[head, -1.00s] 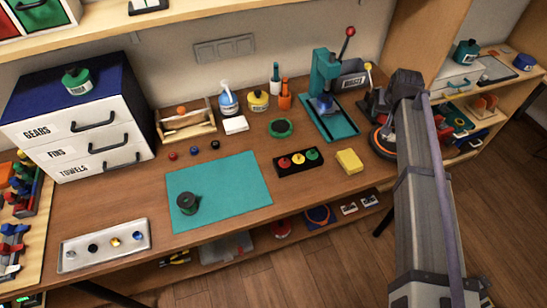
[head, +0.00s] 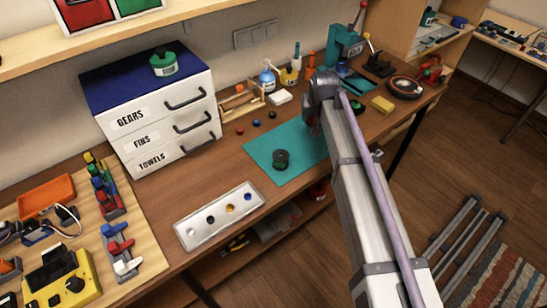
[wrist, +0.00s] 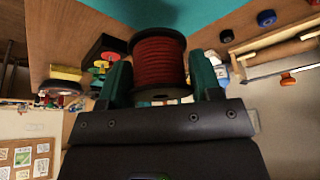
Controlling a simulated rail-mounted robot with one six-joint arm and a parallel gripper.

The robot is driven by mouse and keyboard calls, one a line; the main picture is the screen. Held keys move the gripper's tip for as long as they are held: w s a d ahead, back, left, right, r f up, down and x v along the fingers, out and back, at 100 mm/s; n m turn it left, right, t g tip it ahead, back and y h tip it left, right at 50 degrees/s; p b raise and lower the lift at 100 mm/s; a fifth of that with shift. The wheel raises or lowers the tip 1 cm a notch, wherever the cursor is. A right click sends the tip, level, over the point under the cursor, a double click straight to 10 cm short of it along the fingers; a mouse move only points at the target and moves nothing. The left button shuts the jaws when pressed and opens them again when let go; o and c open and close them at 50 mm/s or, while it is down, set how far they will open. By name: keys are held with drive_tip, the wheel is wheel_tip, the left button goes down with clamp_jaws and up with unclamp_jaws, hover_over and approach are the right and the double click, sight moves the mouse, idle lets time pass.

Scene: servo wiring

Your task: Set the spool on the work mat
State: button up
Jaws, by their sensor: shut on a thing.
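My gripper (wrist: 159,74) is shut on a spool (wrist: 158,50) wound with red wire, its dark flanges above and below the teal fingers. In the head view my arm's end covers the right part of the mat; the fingers and held spool are hidden there. The teal work mat (head: 268,150) lies on the bench, and part of it (wrist: 205,10) shows beyond the spool at the top of the wrist view.
A metal tray (head: 185,238) with several small parts lies left of the mat. A drawer cabinet (head: 150,110) stands behind it. A teal press (head: 345,42) and a yellow sponge (head: 383,104) are farther right. The mat is bare around the dark piece where visible.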

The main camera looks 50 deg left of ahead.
drive_tip(key=shift+f, duration=0.1)
drive_tip(key=b, duration=0.7)
hover_over(311, 140)
drive_tip(key=f, duration=0.4)
drive_tip(key=d+f, duration=0.1)
drive_tip(key=f, duration=0.1)
drive_tip(key=shift+s+f, duration=0.3)
drive_tip(key=shift+f, duration=0.05)
wheel_tip(311, 140, down, 4)
drive_tip(key=b, duration=0.3)
drive_tip(key=shift+r, duration=0.1)
drive_tip(key=shift+s+r, duration=0.1)
drive_tip(key=shift+r, duration=0.2)
drive_tip(key=shift+c, duration=0.4)
drive_tip(key=shift+f, duration=0.2)
drive_tip(key=o, duration=1)
drive_tip(key=shift+o, duration=0.2)
